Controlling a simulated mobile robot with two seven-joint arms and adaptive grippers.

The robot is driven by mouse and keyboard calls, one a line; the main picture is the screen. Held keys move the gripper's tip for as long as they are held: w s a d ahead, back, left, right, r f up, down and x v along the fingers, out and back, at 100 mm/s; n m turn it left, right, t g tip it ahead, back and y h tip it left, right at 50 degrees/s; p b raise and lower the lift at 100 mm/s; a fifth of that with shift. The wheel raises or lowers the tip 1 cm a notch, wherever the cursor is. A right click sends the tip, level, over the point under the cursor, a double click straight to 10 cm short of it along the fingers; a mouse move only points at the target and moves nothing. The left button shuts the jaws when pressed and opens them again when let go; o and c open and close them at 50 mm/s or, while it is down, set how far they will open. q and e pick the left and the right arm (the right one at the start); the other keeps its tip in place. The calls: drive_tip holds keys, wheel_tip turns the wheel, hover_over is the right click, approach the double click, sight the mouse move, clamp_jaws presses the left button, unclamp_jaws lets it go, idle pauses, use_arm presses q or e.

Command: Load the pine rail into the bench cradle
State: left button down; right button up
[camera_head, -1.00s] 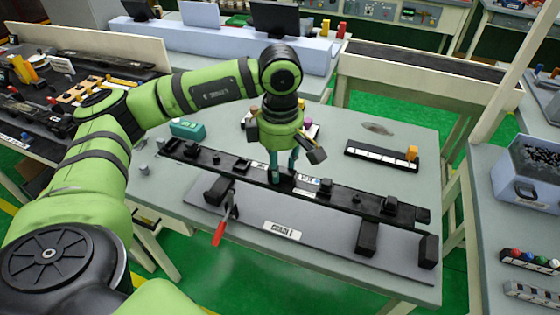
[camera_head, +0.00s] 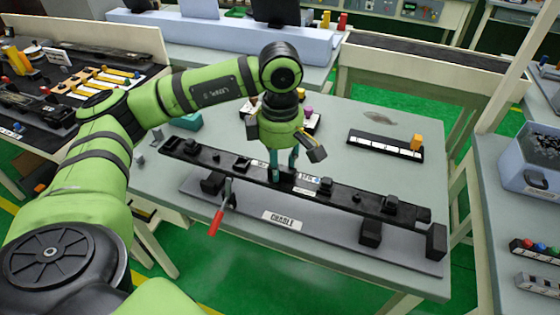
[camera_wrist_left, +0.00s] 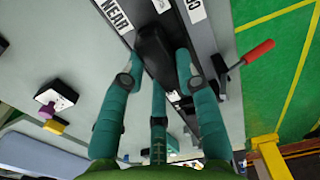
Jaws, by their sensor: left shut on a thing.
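A long black rail (camera_head: 338,196) with several dark blocks and small white labels on its top is in my left gripper (camera_head: 283,172). The gripper's teal fingers are shut on it near its middle. In the wrist view the fingers (camera_wrist_left: 160,75) stand around a dark block on the rail (camera_wrist_left: 125,25), which bears a label reading NEAR. The grey bench cradle (camera_head: 325,238), labelled CRADLE, lies just below the rail in the head view, with black supports. The rail appears raised over its far side; I cannot tell the gap. My right gripper is not in view.
A red-handled lever (camera_head: 216,222) stands at the cradle's left front. A short black strip (camera_head: 386,146) with a yellow block lies at the table's back right. A teal box (camera_head: 187,121) stands at the back left. A blue-grey bin (camera_head: 530,172) is on the right-hand bench.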

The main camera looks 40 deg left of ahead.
sight(290, 182)
use_arm(q)
drive_tip(key=shift+f+b, duration=2.15)
drive_tip(key=shift+f, duration=0.3)
drive_tip(key=shift+w+d+f, duration=0.1)
drive_tip(key=shift+w+d, duration=0.05)
drive_tip(key=shift+d, duration=0.45)
drive_tip(key=shift+w+d, duration=0.1)
drive_tip(key=shift+d, duration=0.45)
drive_tip(key=c, duration=1.1)
unclamp_jaws()
drive_tip(key=shift+o, duration=1.4)
drive_tip(key=shift+d, duration=0.15)
wheel_tip(290, 182, up, 12)
drive_tip(key=shift+w+r, duration=0.1)
